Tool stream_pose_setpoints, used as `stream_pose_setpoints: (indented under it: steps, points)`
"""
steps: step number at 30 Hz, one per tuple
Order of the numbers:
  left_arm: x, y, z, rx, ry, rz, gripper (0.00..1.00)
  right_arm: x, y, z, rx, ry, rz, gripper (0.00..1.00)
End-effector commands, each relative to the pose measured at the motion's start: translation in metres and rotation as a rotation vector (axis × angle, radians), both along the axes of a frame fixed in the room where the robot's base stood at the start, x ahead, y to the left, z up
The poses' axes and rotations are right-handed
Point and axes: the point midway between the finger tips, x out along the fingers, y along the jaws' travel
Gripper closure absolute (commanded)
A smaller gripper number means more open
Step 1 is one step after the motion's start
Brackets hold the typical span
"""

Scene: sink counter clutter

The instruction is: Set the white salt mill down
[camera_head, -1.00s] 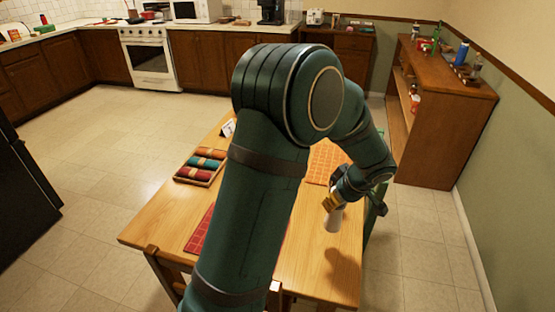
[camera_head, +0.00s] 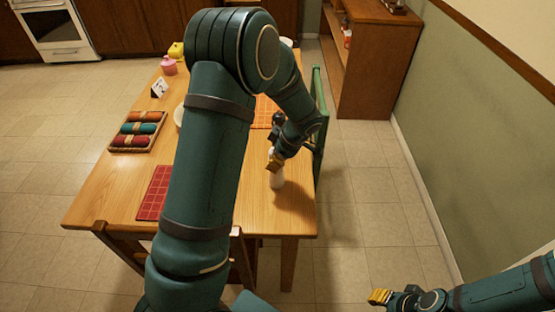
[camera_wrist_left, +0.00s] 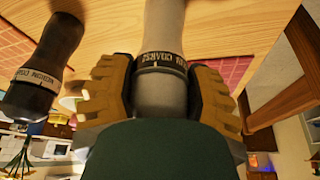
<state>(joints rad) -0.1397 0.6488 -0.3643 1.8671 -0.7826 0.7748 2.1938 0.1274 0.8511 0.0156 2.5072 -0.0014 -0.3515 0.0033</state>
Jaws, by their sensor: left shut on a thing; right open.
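The white salt mill (camera_head: 277,179) is upright over the near right part of the wooden table (camera_head: 240,212), with its shadow to its right. My left gripper (camera_head: 274,162) is shut on it from above. In the left wrist view the salt mill (camera_wrist_left: 165,30) with its dark lettered band stands between the yellow finger pads of my left gripper (camera_wrist_left: 160,95). Its base is cut off there, so I cannot tell whether it touches the table. My right gripper (camera_head: 380,297) is open, low at the right, away from the table.
A dark pepper mill (camera_wrist_left: 45,60) stands beside the salt mill in the left wrist view. A red placemat (camera_head: 155,194), a tray of rolled napkins (camera_head: 113,148), a small card (camera_head: 159,87) and a pink pot (camera_head: 168,66) are on the table. A green chair (camera_head: 320,115) borders its right side.

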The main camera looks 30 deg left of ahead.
Motion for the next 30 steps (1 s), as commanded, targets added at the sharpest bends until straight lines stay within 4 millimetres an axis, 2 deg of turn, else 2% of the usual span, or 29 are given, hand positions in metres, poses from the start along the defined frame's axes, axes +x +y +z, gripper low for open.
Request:
stream_pose_setpoints:
  steps: [10,11,12,13,25,30]
  points:
    - [0.001,0.0,-0.003,0.0,-0.002,-0.001,0.91,0.001,0.0,-0.003,0.0,-0.001,0.0,0.66]
    - [0.0,0.0,-0.003,-0.001,-0.001,0.0,0.41,0.001,0.0,-0.003,0.0,-0.002,-0.001,0.66]
    - [0.0,0.0,-0.003,-0.001,-0.001,0.0,0.27,0.001,0.0,-0.003,0.0,-0.002,-0.001,0.66]
    - [0.0,0.0,-0.002,-0.001,-0.001,0.0,0.18,0.001,0.0,-0.003,0.0,-0.002,-0.001,0.66]
    - [0.0,0.0,0.001,-0.001,-0.001,0.0,0.18,0.0,0.0,0.001,0.0,-0.001,0.0,0.66]
    - [0.003,-0.01,0.023,0.0,-0.005,-0.002,0.18,-0.001,0.0,0.005,0.0,0.001,0.0,0.66]
